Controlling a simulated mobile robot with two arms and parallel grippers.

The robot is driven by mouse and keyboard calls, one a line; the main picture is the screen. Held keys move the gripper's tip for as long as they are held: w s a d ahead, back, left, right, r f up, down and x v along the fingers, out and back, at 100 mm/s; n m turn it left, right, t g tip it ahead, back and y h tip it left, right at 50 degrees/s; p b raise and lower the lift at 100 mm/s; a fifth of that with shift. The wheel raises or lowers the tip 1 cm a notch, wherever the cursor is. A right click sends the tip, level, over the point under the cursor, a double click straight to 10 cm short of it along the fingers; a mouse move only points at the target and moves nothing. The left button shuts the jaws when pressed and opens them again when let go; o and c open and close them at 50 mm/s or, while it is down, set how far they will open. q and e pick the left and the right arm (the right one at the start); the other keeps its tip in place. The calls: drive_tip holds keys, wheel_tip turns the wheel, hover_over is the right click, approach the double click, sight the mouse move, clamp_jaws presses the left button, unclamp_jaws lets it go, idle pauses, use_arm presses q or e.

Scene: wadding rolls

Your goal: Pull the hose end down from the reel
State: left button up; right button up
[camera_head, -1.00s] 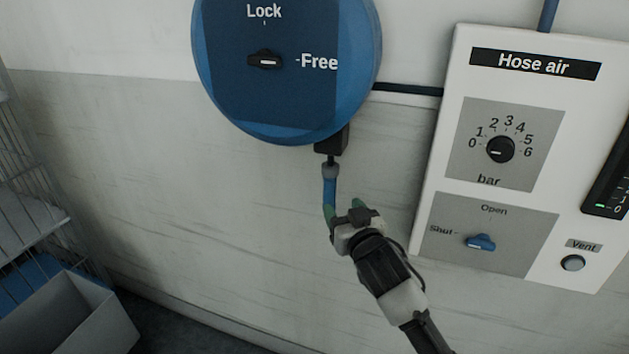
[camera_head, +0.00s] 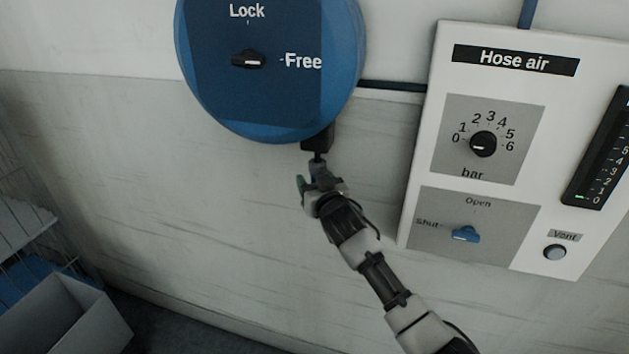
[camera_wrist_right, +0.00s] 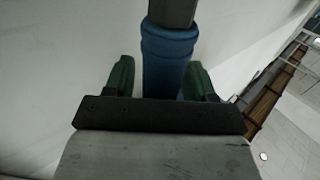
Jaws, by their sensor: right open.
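The blue hose reel (camera_head: 270,110) is on the wall, its knob (camera_head: 248,59) pointing toward "Free". A dark outlet block (camera_head: 318,138) sits at its lower right. In the head view my right gripper (camera_head: 311,178) is just below this outlet and covers most of the hose end. In the right wrist view the blue hose end (camera_wrist_right: 168,55) hangs from a dark part between the two green fingertips of my right gripper (camera_wrist_right: 162,82). Gaps show on both sides, so the gripper is open around the hose. My left gripper is not in view.
The white "Hose air" panel (camera_head: 414,190) is on the wall to the right, with a bar knob (camera_head: 483,144), a blue shut-off handle (camera_head: 465,234) and a vent button (camera_head: 555,252). A wire rack (camera_head: 22,215) and a grey bin (camera_head: 75,325) stand at lower left.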

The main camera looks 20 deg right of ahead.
clamp_jaws()
use_arm(q)
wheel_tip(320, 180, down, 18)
drive_tip(key=b, duration=1.8)
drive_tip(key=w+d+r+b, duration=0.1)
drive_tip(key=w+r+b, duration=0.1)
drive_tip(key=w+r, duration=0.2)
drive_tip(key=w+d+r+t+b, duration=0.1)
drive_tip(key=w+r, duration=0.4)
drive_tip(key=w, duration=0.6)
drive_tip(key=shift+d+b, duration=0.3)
drive_tip(key=shift+b, duration=0.55)
use_arm(e)
wheel_tip(320, 180, down, 34)
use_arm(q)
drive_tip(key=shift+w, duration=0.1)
use_arm(e)
drive_tip(key=shift+f, duration=0.1)
unclamp_jaws()
